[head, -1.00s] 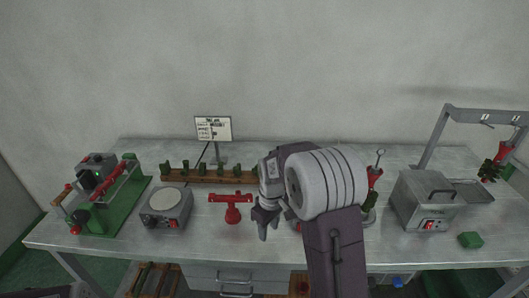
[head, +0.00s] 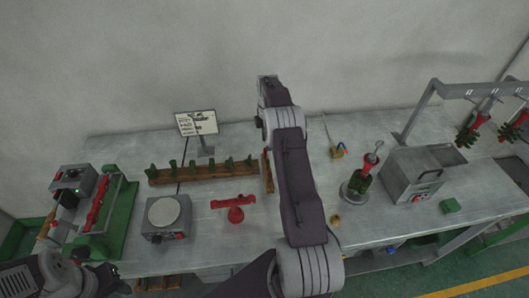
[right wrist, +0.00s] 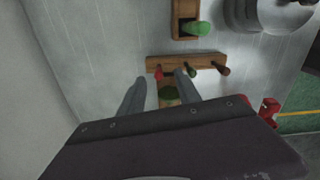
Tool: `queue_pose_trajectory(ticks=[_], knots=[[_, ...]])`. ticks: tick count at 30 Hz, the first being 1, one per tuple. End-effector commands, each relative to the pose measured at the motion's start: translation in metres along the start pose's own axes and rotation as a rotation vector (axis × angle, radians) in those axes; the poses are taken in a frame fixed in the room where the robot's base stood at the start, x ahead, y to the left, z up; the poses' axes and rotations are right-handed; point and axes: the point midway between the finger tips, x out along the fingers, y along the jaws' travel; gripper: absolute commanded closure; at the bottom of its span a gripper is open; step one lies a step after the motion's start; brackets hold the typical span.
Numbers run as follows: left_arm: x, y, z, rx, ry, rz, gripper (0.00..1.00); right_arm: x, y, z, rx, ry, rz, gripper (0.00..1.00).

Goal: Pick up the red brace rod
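In the right wrist view a small wooden rack (right wrist: 208,62) holds a row of short upright rods. The one at its left end is a red rod (right wrist: 159,72), which I take as the red brace rod. My right gripper (right wrist: 157,88) is open and empty, its fingertips apart; the red rod shows between them, near the tips. I cannot tell the height gap. In the head view my right arm covers most of this rack (head: 268,172) and hides the red rod. My left gripper (head: 104,277) is at the bottom left, partly seen; its fingers are unclear.
A long wooden rack (head: 165,180) with several green posts stands beside the small rack. A red T-shaped stand (head: 234,203), a round-topped device (head: 165,215) and a green-based fixture (head: 122,213) are to the left. A grey metal box (head: 412,175) is at right.

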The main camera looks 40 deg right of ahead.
Motion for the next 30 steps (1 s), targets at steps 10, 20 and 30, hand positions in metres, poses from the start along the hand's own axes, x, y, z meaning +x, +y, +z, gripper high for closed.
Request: queue_pose_trajectory(ticks=[10, 20, 30], knots=[[-0.017, 0.0, -0.002, 0.0, 0.001, 0.0, 0.64, 0.036, 0.001, -0.006, 0.001, 0.001, -0.003, 0.6], [-0.018, 0.0, -0.002, 0.0, 0.0, 0.0, 0.64, 0.054, 0.002, -0.005, 0.001, 0.0, 0.002, 0.6], [-0.018, 0.0, -0.002, 0.0, 0.0, 0.0, 0.64, 0.054, 0.002, -0.005, 0.001, 0.0, 0.002, 1.0]])
